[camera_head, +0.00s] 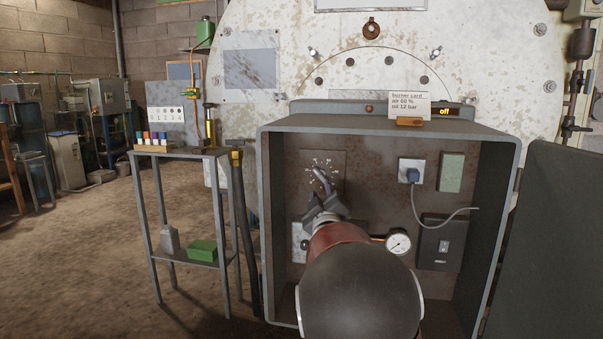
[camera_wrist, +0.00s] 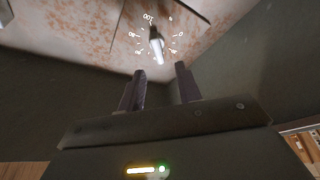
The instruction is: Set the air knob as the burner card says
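The burner card (camera_head: 409,104) stands on top of the grey burner box and reads air 60 %, oil 12 bar. The air knob (camera_head: 321,176) is on the plate at the back of the box, partly hidden by my gripper. In the wrist view the knob (camera_wrist: 156,46) is a light lever inside a ring of white numbers, with 100 readable. Its exact setting is too small to read. My gripper (camera_head: 323,196) is inside the box, in front of the knob. In the wrist view my gripper (camera_wrist: 161,70) has its fingers apart, with the knob beyond the tips and nothing between them.
The box (camera_head: 262,220) has side walls close around my arm. A metal stand (camera_head: 189,154) is outside to the left. A display reads off (camera_head: 445,112).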

